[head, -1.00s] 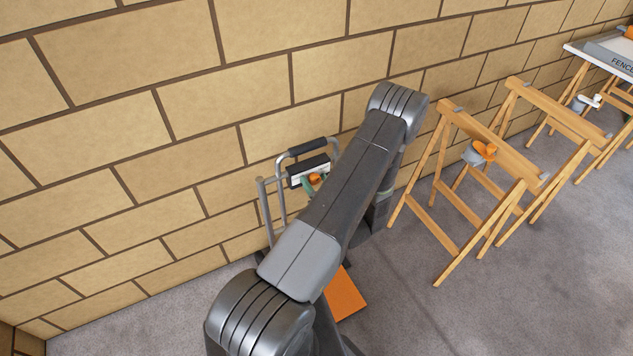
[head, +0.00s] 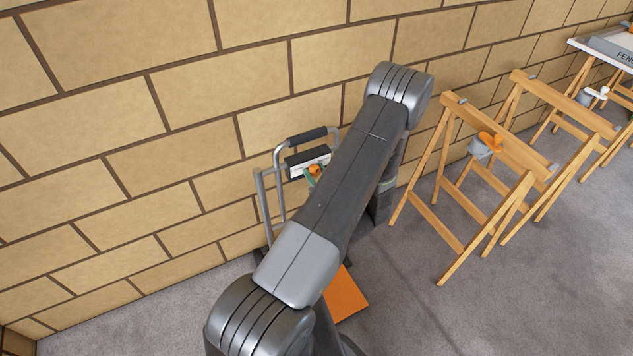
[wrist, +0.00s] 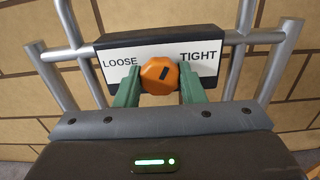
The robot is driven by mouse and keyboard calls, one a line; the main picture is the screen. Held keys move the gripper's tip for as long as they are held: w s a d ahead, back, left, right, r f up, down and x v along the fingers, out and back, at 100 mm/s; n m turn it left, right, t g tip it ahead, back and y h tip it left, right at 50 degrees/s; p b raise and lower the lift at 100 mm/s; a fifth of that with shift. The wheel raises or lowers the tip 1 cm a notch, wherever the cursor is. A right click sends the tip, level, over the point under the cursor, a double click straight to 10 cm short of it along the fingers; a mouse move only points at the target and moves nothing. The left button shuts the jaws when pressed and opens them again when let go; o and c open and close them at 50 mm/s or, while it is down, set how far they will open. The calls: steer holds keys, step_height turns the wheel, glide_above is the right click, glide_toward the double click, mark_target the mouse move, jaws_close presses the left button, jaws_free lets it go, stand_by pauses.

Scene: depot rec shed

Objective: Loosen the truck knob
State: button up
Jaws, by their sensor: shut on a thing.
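The truck knob (wrist: 160,75) is orange with a dark pointer mark and sits on a white plate (wrist: 205,56) lettered LOOSE at left and TIGHT at right. Its mark lies a little right of the knob's centre, tilted slightly. My gripper (wrist: 160,88) has its two green fingers on either side of the knob, shut on it. In the head view the knob (head: 315,169) shows small beside my arm, which hides most of the gripper. The grey tubular hand truck (head: 265,205) stands upright near the wall.
An orange plate (head: 345,295) lies low by the truck's foot. Wooden sawhorses (head: 495,140) with an orange-handled clamp (head: 488,143) stand to the right. A white-topped table (head: 590,47) is at the far right. The brick wall (head: 120,110) is close behind; grey floor (head: 410,300) is open in front.

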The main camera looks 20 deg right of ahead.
steer(key=n+b, duration=0.2)
steer(key=b, duration=0.1)
steer(key=n+b, duration=0.2)
steer(key=b, duration=0.2)
steer(key=shift+f+n, duration=0.35)
steer(key=shift+n, duration=0.05)
steer(key=n+b, duration=0.3)
steer(key=b, duration=0.3)
steer(key=shift+n, duration=0.3)
steer(key=n+b, duration=0.4)
steer(key=b, duration=0.4)
steer(key=shift+r+n, duration=0.1)
steer(key=shift+n, duration=0.2)
steer(key=shift+r+n+b, duration=0.1)
steer(key=shift+n+b, duration=0.5)
steer(key=shift+b, duration=0.45)
steer(key=shift+r, duration=0.15)
steer(key=o, duration=1)
